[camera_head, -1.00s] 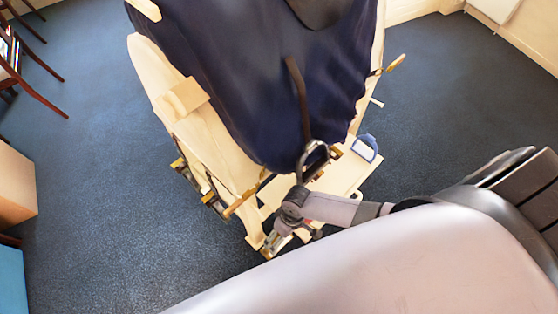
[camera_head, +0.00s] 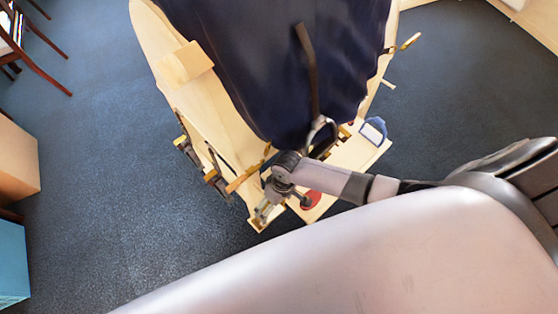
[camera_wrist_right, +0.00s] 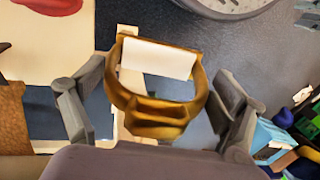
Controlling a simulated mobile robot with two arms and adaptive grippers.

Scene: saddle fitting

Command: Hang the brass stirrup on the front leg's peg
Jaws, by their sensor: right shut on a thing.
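My right gripper (camera_wrist_right: 155,108) is shut on the brass stirrup (camera_wrist_right: 193,108), which sits between its two fingers in the right wrist view. A pale rectangular piece (camera_wrist_right: 160,57) shows within the stirrup's opening; I cannot tell if it is part of the stirrup or lies behind it. In the head view my right gripper (camera_head: 264,208) is low at the near end of the pale wooden saddle stand (camera_head: 160,50), close to its front leg. The stirrup and the leg's peg are too small and covered to make out there. My left gripper is not in view.
A dark blue saddle cover (camera_head: 260,70) drapes over the stand. A red disc (camera_head: 311,200) and a blue-and-white item (camera_head: 373,130) are on the stand's lower board. Open floor lies left.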

